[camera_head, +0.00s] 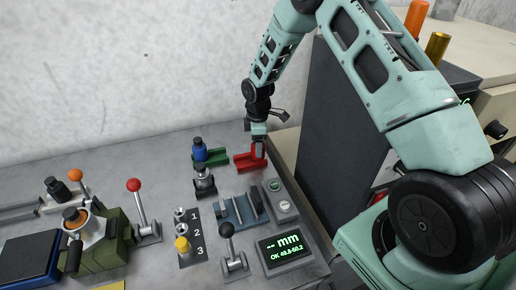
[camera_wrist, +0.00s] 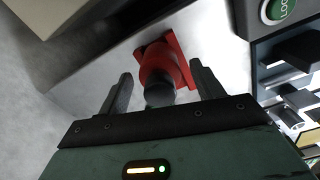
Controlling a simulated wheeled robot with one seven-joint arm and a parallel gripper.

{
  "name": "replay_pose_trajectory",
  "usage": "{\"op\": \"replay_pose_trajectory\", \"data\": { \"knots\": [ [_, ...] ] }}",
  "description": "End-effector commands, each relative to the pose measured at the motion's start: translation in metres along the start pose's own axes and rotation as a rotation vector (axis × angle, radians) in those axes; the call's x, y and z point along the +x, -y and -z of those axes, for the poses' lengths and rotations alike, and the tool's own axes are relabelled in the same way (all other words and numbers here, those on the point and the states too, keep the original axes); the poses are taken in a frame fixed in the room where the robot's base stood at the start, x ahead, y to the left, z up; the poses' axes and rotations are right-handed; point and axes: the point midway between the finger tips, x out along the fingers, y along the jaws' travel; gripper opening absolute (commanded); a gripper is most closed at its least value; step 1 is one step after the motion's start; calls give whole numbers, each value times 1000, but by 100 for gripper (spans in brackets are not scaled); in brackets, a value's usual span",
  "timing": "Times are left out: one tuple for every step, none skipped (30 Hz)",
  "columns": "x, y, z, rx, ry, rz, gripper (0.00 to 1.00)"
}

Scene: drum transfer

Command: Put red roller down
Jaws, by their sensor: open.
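The red roller (camera_wrist: 163,68) has a dark knob end (camera_wrist: 159,94) that points toward my wrist camera. It is at a red holder (camera_wrist: 190,91), which also shows in the head view (camera_head: 243,162) on the grey bench. The two reds merge, so I cannot tell exactly how the roller sits in it. My gripper (camera_wrist: 160,82) is open, with one finger on each side of the roller and visible gaps to both. In the head view, my gripper (camera_head: 259,148) hides most of the roller.
A grey-capped device (camera_head: 204,180), a blue-grey fixture (camera_head: 238,210) and a button box (camera_head: 281,196) are nearby. A dark panel (camera_head: 335,125) rises to the right. Bare bench lies behind the holders.

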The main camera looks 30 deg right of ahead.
Motion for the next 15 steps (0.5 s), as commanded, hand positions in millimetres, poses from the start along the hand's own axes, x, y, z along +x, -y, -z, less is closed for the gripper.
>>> {"op": "replay_pose_trajectory", "data": {
  "knots": [
    [-8, -1, 0, 0, -2, -4, 66],
    [-14, -2, 0, 1, -2, -6, 66],
    [-22, -1, 0, 1, -1, -5, 66],
    [-29, -1, 0, 1, -2, -5, 66],
    [-36, -1, 0, 1, -2, -6, 66],
    [-44, -1, 0, 1, -2, -6, 66],
    [-51, -1, 0, 1, -2, -5, 66],
    [-56, -1, 0, 1, -2, -6, 66],
    [-64, -1, 0, 1, -1, -5, 66],
    [-69, -1, 0, 1, -2, -5, 66],
    [-74, -1, 0, 0, -1, -4, 66],
    [-80, -1, 0, 0, -2, -4, 66],
    [-84, -1, 0, 0, -1, -3, 66],
    [-88, -1, 0, 0, -1, -3, 66],
    [-91, -1, 0, 0, -1, -2, 66]
  ]
}}
